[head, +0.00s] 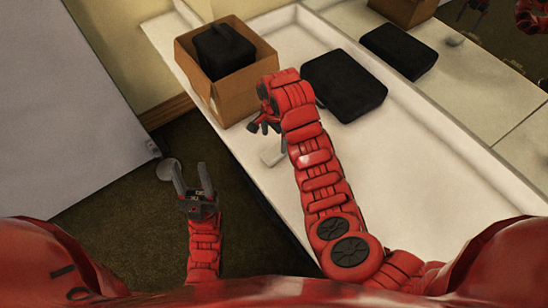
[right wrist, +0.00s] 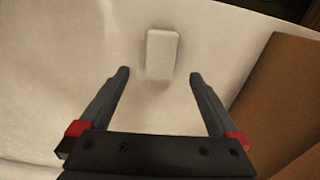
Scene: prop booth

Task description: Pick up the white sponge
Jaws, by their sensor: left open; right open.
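The white sponge (head: 271,152) lies on the white counter, just below my right gripper in the head view. In the right wrist view the white sponge (right wrist: 162,53) sits beyond the fingertips, roughly centred between them and apart from both. My right gripper (right wrist: 160,75) is open and empty; in the head view my right gripper (head: 258,126) shows above the counter beside the cardboard box, partly hidden by its own arm. My left gripper (head: 190,168) is open and empty over the dark floor, left of the counter.
An open cardboard box (head: 257,85) with a black item (head: 223,50) inside stands close by my right gripper; a box wall (right wrist: 280,105) fills the right wrist view's right side. A black case (head: 344,84) lies right of it. The counter (head: 420,165) right of my arm is clear.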

